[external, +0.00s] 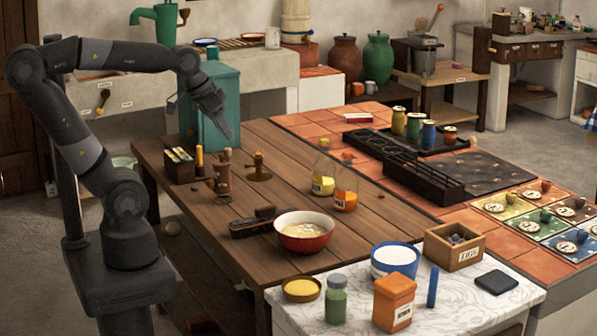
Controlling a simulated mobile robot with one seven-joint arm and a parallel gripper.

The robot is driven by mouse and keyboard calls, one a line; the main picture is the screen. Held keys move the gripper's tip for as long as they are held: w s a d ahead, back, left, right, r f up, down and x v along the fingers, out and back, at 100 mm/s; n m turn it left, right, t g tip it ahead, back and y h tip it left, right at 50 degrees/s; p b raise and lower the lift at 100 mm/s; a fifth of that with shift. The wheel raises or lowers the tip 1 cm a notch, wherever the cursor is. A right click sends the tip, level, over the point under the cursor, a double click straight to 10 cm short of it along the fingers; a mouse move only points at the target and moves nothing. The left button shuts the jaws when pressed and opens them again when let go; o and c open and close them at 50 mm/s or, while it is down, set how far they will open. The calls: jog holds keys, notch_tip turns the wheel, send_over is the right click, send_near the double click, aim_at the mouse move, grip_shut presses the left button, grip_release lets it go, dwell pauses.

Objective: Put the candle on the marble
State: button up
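A slim yellow-orange upright cylinder (200,162), which looks like the candle, stands on the wooden table beside a small dark box. A blue upright cylinder (432,287) stands on the marble; I cannot tell whether it is also a candle. The marble (466,312) is a white, grey-veined slab at the front right. My gripper (227,134) hangs above the table's back left, in front of the teal cabinet, higher than the yellow-orange cylinder and apart from it. Nothing shows in it. Its fingers are too small and dark to tell whether they are open.
Near the cylinder are the box of packets (180,165), a brown stand (222,178) and a brass holder (258,170). A red bowl (304,240) and bottles stand farther right. The marble carries a blue-rimmed bowl (395,260), orange tin (394,303), green jar (336,303) and wooden box (454,252).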

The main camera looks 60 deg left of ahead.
jog(key=shift+n+y, duration=0.4)
jog(key=shift+n, duration=0.1)
jog(key=s, duration=0.1)
jog(key=s+a+f, duration=0.1)
jog(key=s, duration=0.1)
jog(key=shift+s+a+f, duration=0.3)
jog(key=shift+a+f, duration=0.05)
jog(key=shift+a, duration=0.05)
dwell(0.5)
